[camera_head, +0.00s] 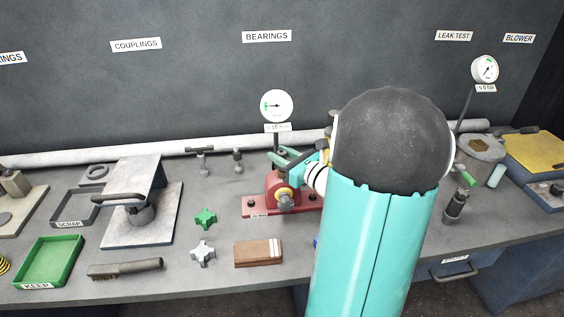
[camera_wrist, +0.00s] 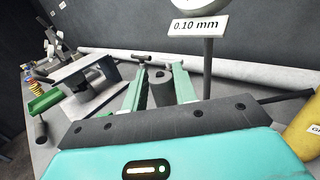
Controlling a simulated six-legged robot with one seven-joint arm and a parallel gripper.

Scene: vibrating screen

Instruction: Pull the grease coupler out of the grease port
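The red bearing block (camera_head: 262,204) with a yellow ring on its front sits on the bench under the round gauge. My gripper (camera_head: 283,157) is at the top of this block, with its green fingers spread apart. In the wrist view my gripper (camera_wrist: 160,62) has a dark grey cylinder (camera_wrist: 160,88) between its two fingers, close to both. I cannot tell whether the fingers touch it, or whether it is the grease coupler. A black hose (camera_wrist: 268,97) runs off to the right. The grease port cannot be made out.
My arm hides the bench right of the block. A yellow body (camera_wrist: 305,133) with a partly cut-off label stands at right. The 0.10 mm sign (camera_wrist: 197,26) stands just beyond the fingers. A green knob (camera_head: 205,217), a silver knob (camera_head: 202,252) and a brown block (camera_head: 257,254) lie in front.

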